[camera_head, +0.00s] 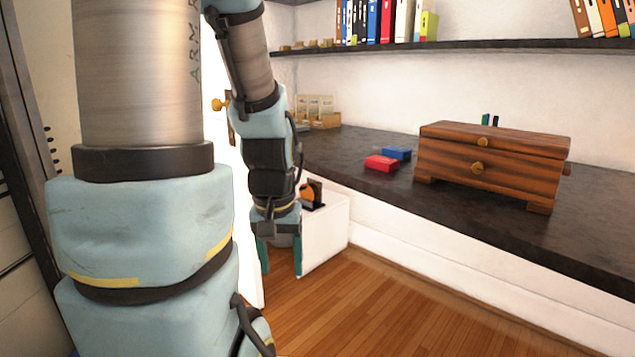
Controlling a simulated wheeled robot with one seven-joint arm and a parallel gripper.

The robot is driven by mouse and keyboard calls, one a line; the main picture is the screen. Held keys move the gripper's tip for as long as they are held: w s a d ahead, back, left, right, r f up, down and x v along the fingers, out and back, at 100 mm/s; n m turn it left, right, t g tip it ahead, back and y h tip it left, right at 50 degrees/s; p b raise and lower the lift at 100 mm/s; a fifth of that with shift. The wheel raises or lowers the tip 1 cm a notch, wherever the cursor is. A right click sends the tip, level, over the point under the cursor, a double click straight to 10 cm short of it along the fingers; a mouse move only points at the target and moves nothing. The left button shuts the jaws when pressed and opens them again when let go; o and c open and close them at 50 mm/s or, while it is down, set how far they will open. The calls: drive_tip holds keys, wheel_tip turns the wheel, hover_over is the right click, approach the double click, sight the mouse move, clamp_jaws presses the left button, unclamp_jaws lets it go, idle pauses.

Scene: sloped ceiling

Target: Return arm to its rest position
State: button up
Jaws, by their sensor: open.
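My gripper (280,262) hangs from my arm left of the picture's middle, with its fingers pointing down. Its two teal fingers are apart, and nothing shows between them but the background. It is in front of a white open box or drawer (325,236), below the level of the dark counter. My own large arm links fill the left side and hide what lies behind them.
A dark counter (390,215) runs along the wall. On it are a wooden chest (490,160), a red block (381,163), and a blue block (397,153). A shelf (470,46) with books is above. The wooden floor (400,310) is clear.

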wheel_tip(320, 180, up, 17)
drive_tip(key=p, duration=1.5)
drive_tip(key=shift+p, duration=0.35)
